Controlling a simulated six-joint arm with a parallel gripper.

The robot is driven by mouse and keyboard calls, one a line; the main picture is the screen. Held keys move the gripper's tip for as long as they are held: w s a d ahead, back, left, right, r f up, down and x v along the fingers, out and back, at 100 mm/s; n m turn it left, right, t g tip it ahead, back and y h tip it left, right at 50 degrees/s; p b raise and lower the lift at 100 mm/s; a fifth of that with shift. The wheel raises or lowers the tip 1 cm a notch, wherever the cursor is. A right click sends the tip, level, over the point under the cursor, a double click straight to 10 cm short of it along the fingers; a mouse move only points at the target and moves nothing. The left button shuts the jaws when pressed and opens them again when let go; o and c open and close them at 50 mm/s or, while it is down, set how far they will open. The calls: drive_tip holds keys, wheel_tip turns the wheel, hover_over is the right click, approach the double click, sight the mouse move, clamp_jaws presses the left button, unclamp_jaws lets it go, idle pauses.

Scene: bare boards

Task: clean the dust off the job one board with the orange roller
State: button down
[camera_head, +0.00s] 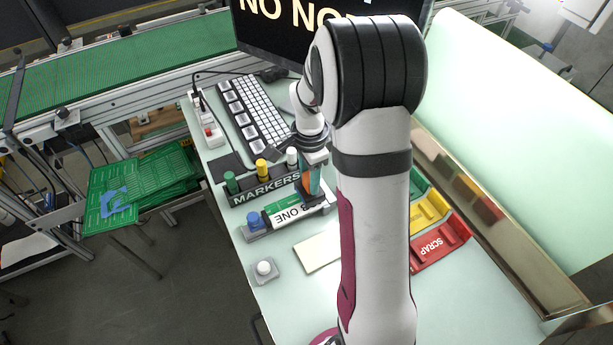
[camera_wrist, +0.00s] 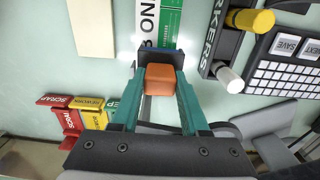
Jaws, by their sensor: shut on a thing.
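My gripper (camera_head: 312,188) is shut on the orange roller (camera_wrist: 160,78), whose orange block shows between the two teal fingers in the wrist view. In the head view, the gripper hangs at the right part of the job one board (camera_head: 288,212), a white and green plate whose lettering is partly covered by it. In the wrist view, the board (camera_wrist: 148,22) lies just beyond the fingertips. I cannot tell whether the roller touches the board. The roller's lower part is hidden, and no dust can be made out.
The MARKERS rack (camera_head: 265,190) with green, yellow and white markers stands close behind the board. A blue-topped item (camera_head: 253,220) sits at its left end. A cream plate (camera_head: 318,250) and white knob (camera_head: 264,268) lie in front. Red (camera_head: 440,245) and yellow (camera_head: 428,212) bins stand right.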

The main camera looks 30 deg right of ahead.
drive_tip(key=shift+a, duration=3.95)
wheel_tip(320, 180, up, 7)
